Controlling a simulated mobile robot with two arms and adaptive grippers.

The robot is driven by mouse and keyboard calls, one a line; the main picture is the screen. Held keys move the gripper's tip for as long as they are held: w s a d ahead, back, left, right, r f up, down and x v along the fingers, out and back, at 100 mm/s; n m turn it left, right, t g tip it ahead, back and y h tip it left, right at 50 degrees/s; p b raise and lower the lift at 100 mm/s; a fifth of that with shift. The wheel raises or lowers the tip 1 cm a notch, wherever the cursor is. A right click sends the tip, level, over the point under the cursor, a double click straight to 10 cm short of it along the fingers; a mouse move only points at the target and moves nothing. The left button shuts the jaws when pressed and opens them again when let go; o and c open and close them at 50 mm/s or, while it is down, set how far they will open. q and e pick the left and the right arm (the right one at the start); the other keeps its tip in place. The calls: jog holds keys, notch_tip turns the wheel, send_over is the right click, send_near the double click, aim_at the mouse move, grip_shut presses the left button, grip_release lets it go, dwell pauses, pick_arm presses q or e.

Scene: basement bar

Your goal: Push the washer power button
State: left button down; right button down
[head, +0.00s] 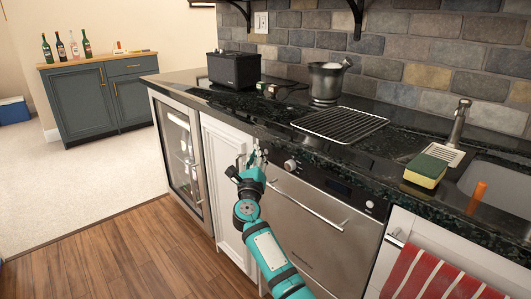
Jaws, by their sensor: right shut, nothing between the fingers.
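The washer (318,232) is a stainless steel front-loading machine built in under the dark counter, with a long bar handle. Its control strip has a round knob (290,165), a dark display (337,187) and a small round control (370,204) near the right end. I cannot tell for sure which control is the power button. My teal right arm reaches up from the bottom. My right gripper (254,158) is shut and empty at the left end of the strip, left of the knob. It hides part of that corner; contact cannot be told. My left gripper is out of view.
The counter above holds a black box (234,69), a metal bucket (326,84), a wire rack (340,124) and a sponge (425,171). A white cabinet (222,187) and glass-door cooler (180,157) stand left. A striped towel (433,277) hangs right. Wooden floor (130,255) is clear.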

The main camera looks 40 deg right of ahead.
dwell(0.6)
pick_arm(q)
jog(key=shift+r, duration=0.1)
pick_arm(e)
jog(key=shift+d, duration=0.45)
